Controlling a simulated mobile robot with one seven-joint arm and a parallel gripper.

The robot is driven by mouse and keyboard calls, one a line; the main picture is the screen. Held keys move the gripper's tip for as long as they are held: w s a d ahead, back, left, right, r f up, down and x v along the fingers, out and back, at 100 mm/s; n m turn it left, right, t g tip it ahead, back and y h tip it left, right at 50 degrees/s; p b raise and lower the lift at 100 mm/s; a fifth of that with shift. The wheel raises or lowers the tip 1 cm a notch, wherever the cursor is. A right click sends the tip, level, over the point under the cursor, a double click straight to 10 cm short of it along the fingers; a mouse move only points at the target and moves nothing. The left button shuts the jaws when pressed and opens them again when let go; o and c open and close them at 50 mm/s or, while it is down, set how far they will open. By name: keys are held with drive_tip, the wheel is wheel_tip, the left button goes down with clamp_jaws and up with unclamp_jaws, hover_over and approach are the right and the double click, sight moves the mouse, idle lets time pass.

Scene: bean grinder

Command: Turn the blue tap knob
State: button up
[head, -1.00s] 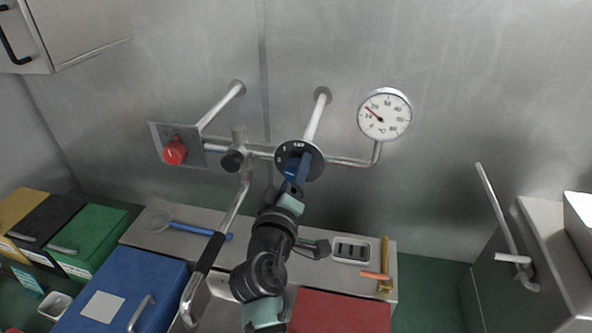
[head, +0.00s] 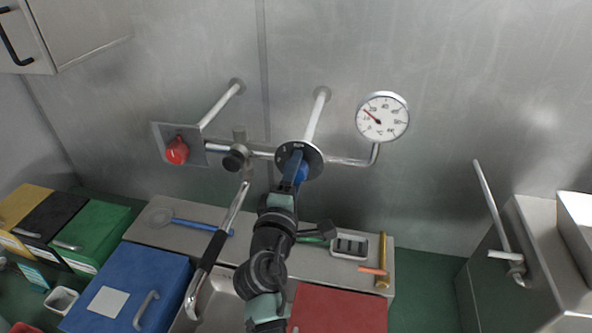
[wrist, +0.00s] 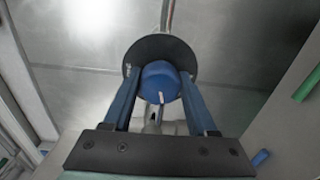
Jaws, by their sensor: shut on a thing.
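The blue tap knob (wrist: 160,82) sits in front of a round black dial disc (wrist: 178,50) in the wrist view. In the head view the blue knob (head: 302,171) is partly hidden behind my gripper, and the black disc (head: 314,156) stands on the wall pipe. My gripper (wrist: 158,88) is shut on the knob, with one blue finger on each side. It also shows in the head view (head: 297,164), reaching up to the disc from below. A small white mark shows on the knob's lower edge in the wrist view.
A red knob (head: 177,150) on a plate and a black knob (head: 235,158) lie left on the pipes. A temperature gauge (head: 383,117) is at the right. A black-handled spout (head: 212,250) hangs left of my arm. Coloured bins stand below.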

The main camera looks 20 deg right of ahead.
idle(0.3)
drive_tip(key=o, duration=1.4)
drive_tip(key=shift+c, duration=0.2)
drive_tip(key=shift+s+a, duration=0.1)
drive_tip(key=b+v, duration=0.4)
drive_tip(key=v, duration=0.8)
drive_tip(key=shift+s+a, duration=0.2)
drive_tip(key=shift+s, duration=0.1)
